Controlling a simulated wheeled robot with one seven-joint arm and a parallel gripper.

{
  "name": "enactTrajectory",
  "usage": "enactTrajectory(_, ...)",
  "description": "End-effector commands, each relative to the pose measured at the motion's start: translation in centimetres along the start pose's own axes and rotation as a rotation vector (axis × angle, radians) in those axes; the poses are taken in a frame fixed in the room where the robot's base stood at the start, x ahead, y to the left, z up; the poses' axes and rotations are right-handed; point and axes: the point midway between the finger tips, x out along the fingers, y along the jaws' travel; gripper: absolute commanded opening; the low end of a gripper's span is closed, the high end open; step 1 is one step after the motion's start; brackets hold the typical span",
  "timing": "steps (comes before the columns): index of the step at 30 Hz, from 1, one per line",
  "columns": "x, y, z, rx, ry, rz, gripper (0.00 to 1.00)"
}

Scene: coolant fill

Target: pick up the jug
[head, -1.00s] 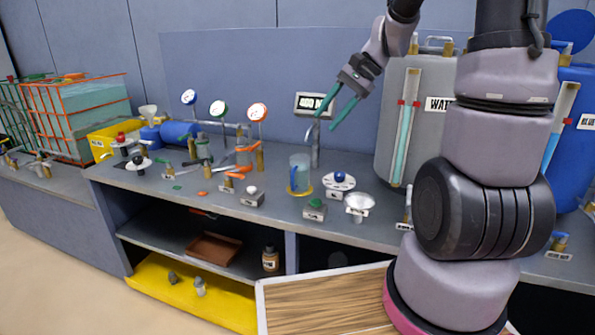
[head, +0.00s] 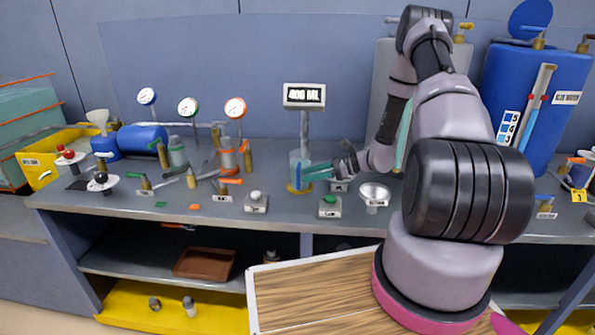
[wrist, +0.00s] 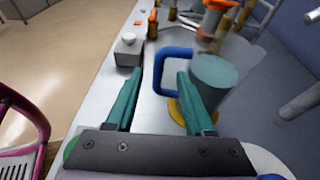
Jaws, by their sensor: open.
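The jug (head: 294,174) is a clear vessel with bluish-green liquid and a blue handle. It stands upright on a yellow ring (head: 292,190) under the spout of the post with the display. In the wrist view the jug (wrist: 217,78) is just right of my fingers, and its blue handle (wrist: 158,72) points toward them. My gripper (wrist: 160,76) is open. The handle's outer bar appears between the two teal fingertips, with the right fingertip near the handle's opening. Contact cannot be told. In the head view my gripper (head: 304,170) overlaps the jug from the right.
The display (head: 304,95) reads 400 ML. Gauges and valves (head: 190,107) lie left. Large tanks (head: 540,100) stand at back right.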

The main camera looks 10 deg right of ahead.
Motion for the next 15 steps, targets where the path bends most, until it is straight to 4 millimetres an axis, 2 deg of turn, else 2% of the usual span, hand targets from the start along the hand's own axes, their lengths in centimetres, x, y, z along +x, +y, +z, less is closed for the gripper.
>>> enactTrajectory(5, 0.6, -0.1, -0.8, 0.020, -0.011, -0.012, 0.53)
enactTrajectory(15, 4.7, 0.2, -0.5, 0.019, -0.011, -0.010, 0.53)
